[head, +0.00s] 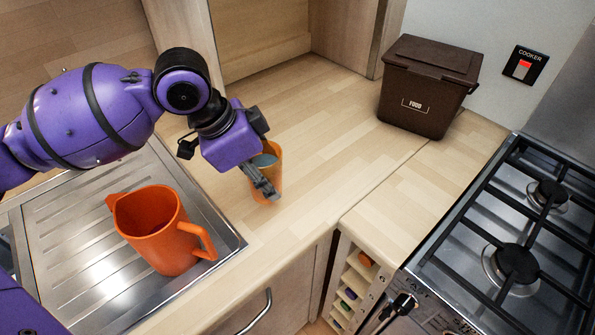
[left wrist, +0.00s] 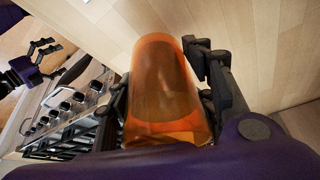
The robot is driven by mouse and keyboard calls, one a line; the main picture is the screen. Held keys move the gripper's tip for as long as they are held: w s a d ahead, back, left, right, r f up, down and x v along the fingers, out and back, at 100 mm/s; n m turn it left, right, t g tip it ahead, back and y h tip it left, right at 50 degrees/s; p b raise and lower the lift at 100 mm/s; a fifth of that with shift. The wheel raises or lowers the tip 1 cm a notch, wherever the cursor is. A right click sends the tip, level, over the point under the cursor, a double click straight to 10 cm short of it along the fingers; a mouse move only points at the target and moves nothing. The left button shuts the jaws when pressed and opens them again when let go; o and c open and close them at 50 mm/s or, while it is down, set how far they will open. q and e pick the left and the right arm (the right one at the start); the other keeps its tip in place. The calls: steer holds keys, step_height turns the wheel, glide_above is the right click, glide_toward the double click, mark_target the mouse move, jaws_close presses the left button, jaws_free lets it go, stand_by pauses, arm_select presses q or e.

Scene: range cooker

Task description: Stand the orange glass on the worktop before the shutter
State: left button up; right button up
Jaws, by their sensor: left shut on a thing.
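The orange glass (head: 275,181) is see-through and held over the worktop (head: 330,130), left of the worktop's corner joint. My left gripper (head: 264,178) is shut on it, with a finger on its near side; the glass looks nearly upright. In the left wrist view the glass (left wrist: 163,85) sits between the two fingers. Whether its base touches the wood I cannot tell. A wooden panel (head: 258,40) in a recess at the back looks like the shutter. My right gripper (left wrist: 42,62) shows small in the left wrist view, fingers apart and empty.
An orange jug (head: 160,235) stands on the steel drainer (head: 75,235) at left. A brown food bin (head: 425,90) stands at the back right. The gas hob (head: 510,240) is at right. Worktop between glass, shutter and bin is clear.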

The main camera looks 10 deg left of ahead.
arm_select(q)
step_height(320, 180, down, 5)
steer(key=shift+r, duration=0.1)
steer(key=shift+f, duration=0.25)
arm_select(e)
steer(key=shift+w+a+r, duration=0.1)
steer(key=shift+w, duration=0.6)
